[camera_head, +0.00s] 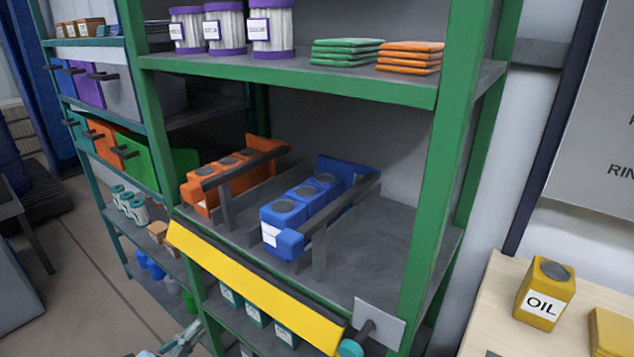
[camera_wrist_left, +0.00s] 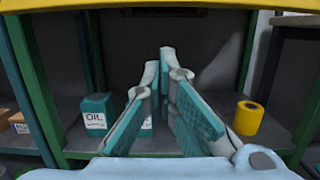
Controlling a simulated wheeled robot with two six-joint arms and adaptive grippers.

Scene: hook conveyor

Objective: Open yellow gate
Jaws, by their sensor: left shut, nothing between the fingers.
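The yellow gate (camera_head: 255,290) is a long bar slanting along the front edge of the green rack's middle shelf, in front of the blue and orange boxes. It also shows as a yellow strip across the top of the left wrist view (camera_wrist_left: 130,4). A teal knob (camera_head: 350,348) on a dark rod stands out from a grey plate (camera_head: 380,322) at its right end. My left gripper (camera_head: 186,338) is at the bottom edge, below the gate and apart from it. Its teal-padded fingers are shut and empty in the left wrist view (camera_wrist_left: 166,60). My right gripper is not in view.
Blue boxes (camera_head: 294,205) and orange boxes (camera_head: 222,177) sit behind dark rails on the shelf. Teal oil cans (camera_wrist_left: 97,115) and a yellow cylinder (camera_wrist_left: 248,118) stand on a lower shelf. Green posts (camera_head: 437,180) flank the shelves. A yellow oil can (camera_head: 543,292) stands on the table at right.

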